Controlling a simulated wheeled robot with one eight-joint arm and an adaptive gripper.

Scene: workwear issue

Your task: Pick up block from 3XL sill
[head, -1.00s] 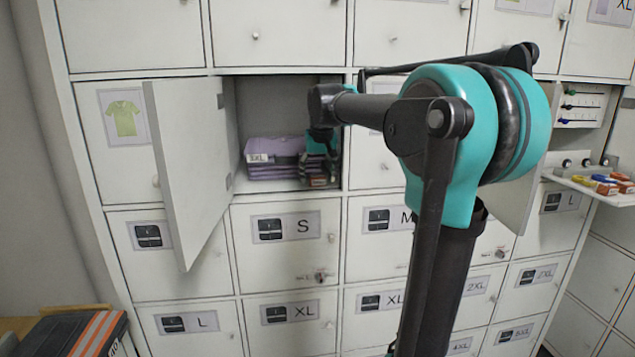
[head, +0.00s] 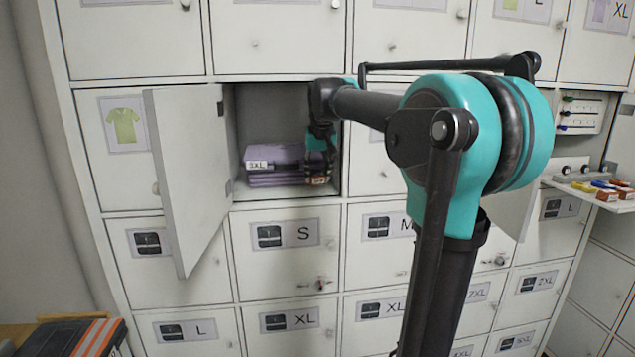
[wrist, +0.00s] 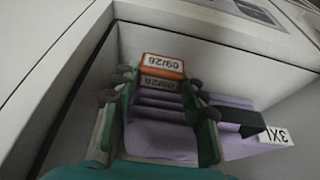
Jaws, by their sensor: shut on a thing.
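The block (wrist: 162,66) is small and orange with a white label reading 09/28. In the wrist view it sits between the fingertips of my gripper (wrist: 160,85), which is shut on it. In the head view the block (head: 317,180) shows at the front right of the open 3XL compartment, low in my gripper (head: 319,168). It appears slightly above the sill (head: 285,192); the exact gap is hard to tell. A folded purple stack (head: 275,170) with a 3XL tag lies just left of it, also seen behind the fingers in the wrist view (wrist: 160,140).
The compartment's door (head: 185,175) stands open at the left. The compartment's right wall is close beside my gripper. At the right, a shelf (head: 600,193) holds several coloured items. A dark item with orange stripes (head: 85,338) lies at bottom left.

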